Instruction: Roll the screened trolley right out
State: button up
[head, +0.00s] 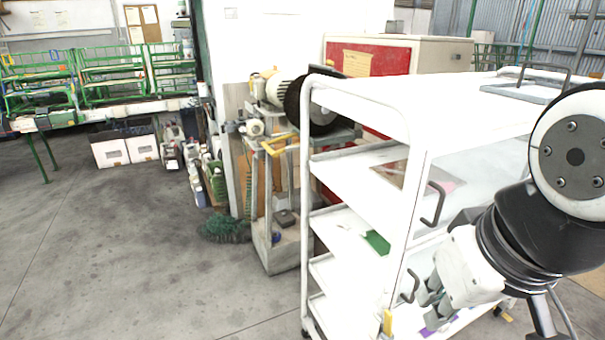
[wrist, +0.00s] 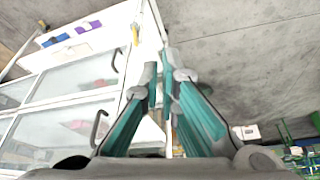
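The screened trolley (head: 455,105) is a white, tall, shelved cart standing upright at centre right in the head view. Its near side carries clear panels with dark curved handles (head: 433,205); the panels (wrist: 72,82) also show at left in the wrist view. My gripper (head: 427,309) is low in front of the panelled side, close to the near corner post and the lower handle. In the wrist view its teal fingers (wrist: 164,75) are close together with a narrow gap, overlapping the trolley's white edge. Whether they touch or hold the post is unclear.
A grinder with a dark wheel (head: 312,105) on a stand and a red-and-white cabinet (head: 365,60) stand close behind the trolley. A green brush head (head: 225,229) lies on the floor left of it. The concrete floor (head: 120,260) at left is open.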

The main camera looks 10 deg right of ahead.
jog(key=o, duration=0.4)
jog(key=shift+w, duration=0.1)
jog(key=o, duration=0.3)
jog(key=shift+w+d+r+n+g, duration=0.1)
jog(key=shift+w+d+n+g, duration=0.1)
jog(key=shift+n+g, duration=0.1)
jog(key=n+g+h+p, duration=0.2)
jog(key=n+h+p, duration=0.5)
jog(key=n+h, duration=1.15)
send_near(401, 210)
jog(key=shift+y, duration=0.25)
jog(key=d+p, duration=0.1)
jog(key=d, duration=0.2)
jog(key=d+p, duration=0.1)
jog(key=d, duration=0.2)
jog(key=w+d, duration=0.1)
jog(key=d, duration=0.2)
jog(key=shift+d+r+p, duration=0.2)
jog(key=shift+d+p, duration=0.15)
jog(key=shift+p, duration=0.05)
jog(key=shift+w+d, duration=0.15)
jog(key=shift+d, duration=0.7)
